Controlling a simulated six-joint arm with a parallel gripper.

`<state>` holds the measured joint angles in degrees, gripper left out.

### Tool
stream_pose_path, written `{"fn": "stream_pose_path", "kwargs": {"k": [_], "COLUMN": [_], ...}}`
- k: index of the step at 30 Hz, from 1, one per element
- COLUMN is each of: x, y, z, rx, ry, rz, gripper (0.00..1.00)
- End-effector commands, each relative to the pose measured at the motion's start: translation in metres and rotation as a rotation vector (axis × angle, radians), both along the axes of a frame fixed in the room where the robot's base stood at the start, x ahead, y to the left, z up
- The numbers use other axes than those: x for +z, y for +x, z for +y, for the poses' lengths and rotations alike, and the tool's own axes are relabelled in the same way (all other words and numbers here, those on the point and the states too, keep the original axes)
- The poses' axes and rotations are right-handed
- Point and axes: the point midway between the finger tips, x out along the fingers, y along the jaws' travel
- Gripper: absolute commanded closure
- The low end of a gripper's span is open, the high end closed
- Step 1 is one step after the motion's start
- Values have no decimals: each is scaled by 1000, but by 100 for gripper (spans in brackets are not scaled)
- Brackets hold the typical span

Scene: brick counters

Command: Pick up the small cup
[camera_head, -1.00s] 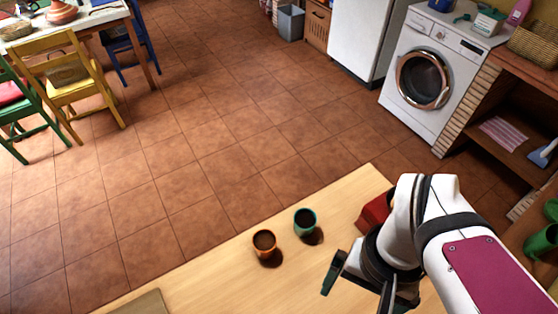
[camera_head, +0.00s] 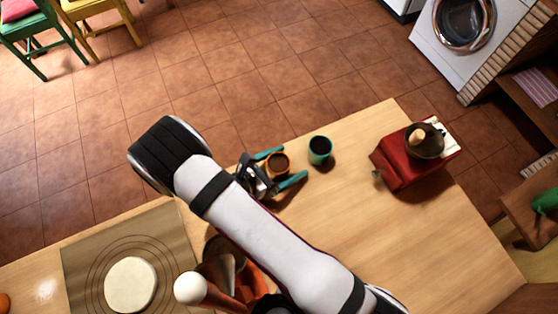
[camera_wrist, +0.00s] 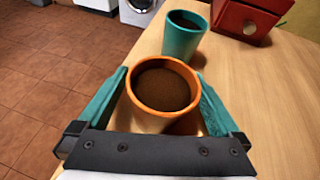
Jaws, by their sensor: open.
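An orange cup (camera_head: 278,163) with a dark brown inside stands upright on the wooden counter (camera_head: 340,228). My gripper (camera_head: 286,166) is open, with its teal fingers on either side of this cup. In the wrist view the orange cup (camera_wrist: 164,92) sits between the two fingers of my gripper (camera_wrist: 162,92); whether they touch it I cannot tell. A teal cup (camera_head: 319,150) with a dark inside stands just to the right and further back. The teal cup also shows behind the orange one in the wrist view (camera_wrist: 183,40). Both look similar in size.
A red coffee grinder (camera_head: 409,166) stands near the counter's right edge. A board (camera_head: 85,240) with a pale dough disc (camera_head: 130,285) lies at the left. An orange-brown container (camera_head: 222,262) with utensils stands near my arm. The counter's right front is clear.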

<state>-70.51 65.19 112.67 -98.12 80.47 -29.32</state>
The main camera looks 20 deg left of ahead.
Motion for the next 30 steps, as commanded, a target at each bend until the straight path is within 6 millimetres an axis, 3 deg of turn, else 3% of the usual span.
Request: {"fn": "stream_pose_path", "kwargs": {"k": [7, 22, 30], "x": [-1, 0, 3], "y": [2, 2, 2], "z": [-1, -1, -1], "rx": [-2, -3, -2], "ry": [1, 2, 3], "rz": [-1, -1, -2], "gripper": [2, 90, 90]}}
